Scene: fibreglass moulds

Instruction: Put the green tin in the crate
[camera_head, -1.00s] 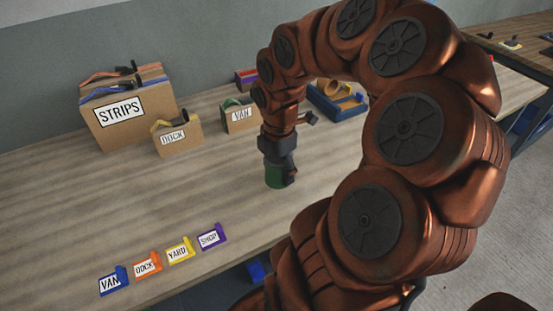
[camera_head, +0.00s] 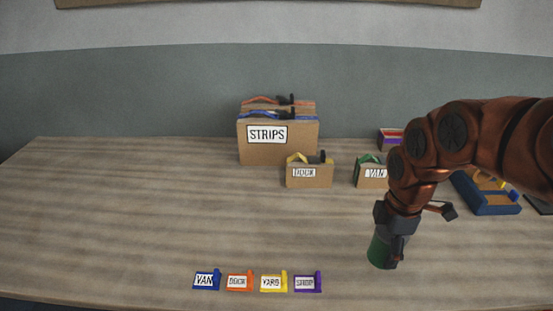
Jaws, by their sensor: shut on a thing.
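My gripper (camera_head: 388,238) points down at the right of the table and is shut on the green tin (camera_head: 378,252). The tin is a dark green cylinder, upright, its upper part and right side partly hidden by the gripper. I cannot tell whether its base touches the table. No single thing is clearly marked as the crate. Open-looking cardboard boxes stand at the back: a large one labelled STRIPS (camera_head: 255,154), a small one labelled DOCK (camera_head: 320,179) and a small one labelled VAN (camera_head: 368,184), partly behind my arm.
Blue VAN (camera_head: 206,281), orange DOCK (camera_head: 239,282), yellow YARD (camera_head: 272,283) and purple SHOP (camera_head: 307,283) tags line the front edge. A blue tray (camera_head: 488,206) lies right, behind my arm. A purple-and-red box (camera_head: 389,140) stands at the back. The table's left is clear.

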